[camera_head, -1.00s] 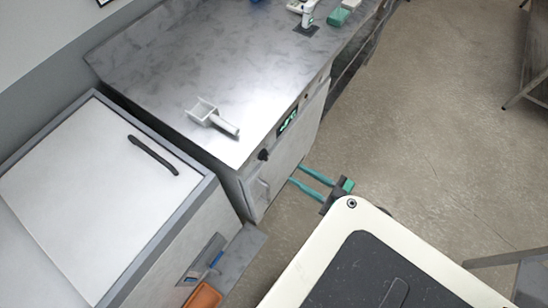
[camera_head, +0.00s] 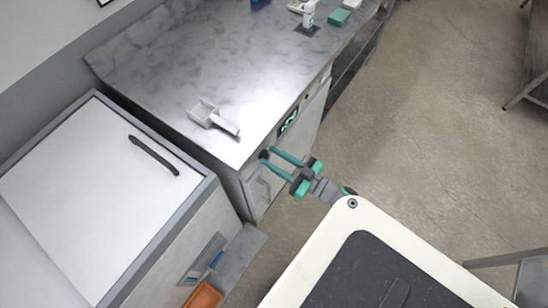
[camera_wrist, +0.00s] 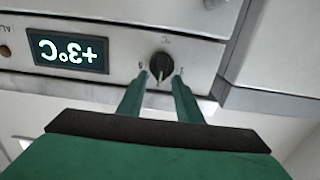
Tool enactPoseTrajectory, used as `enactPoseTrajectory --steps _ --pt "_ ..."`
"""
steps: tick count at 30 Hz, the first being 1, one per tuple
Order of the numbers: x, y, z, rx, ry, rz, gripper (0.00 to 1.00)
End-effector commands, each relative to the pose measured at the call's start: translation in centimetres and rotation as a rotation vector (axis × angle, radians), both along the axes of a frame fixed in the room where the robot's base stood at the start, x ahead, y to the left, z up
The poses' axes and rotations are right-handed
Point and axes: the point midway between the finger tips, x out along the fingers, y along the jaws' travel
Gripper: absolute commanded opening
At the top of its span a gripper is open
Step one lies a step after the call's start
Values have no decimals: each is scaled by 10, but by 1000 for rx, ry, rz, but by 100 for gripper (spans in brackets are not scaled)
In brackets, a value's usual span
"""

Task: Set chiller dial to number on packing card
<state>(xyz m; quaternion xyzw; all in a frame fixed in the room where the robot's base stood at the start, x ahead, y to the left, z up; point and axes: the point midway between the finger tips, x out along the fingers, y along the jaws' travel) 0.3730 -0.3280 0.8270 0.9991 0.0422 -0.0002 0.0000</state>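The black chiller dial (camera_wrist: 161,66) is on the front panel, with its pale pointer mark toward the bottom of the wrist view. I cannot identify a packing card.
A white chest with a black handle (camera_head: 153,155) stands at left. An orange bin (camera_head: 204,296) sits low beside it. A bottle (camera_head: 308,14) and green block (camera_head: 339,17) stand at the back.

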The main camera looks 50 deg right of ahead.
Motion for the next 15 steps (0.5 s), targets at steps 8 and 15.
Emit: enactPoseTrajectory --steps 8,15 --pt "0 0 0 0 0 0 1" --pt "0 0 0 -6 0 0 0"
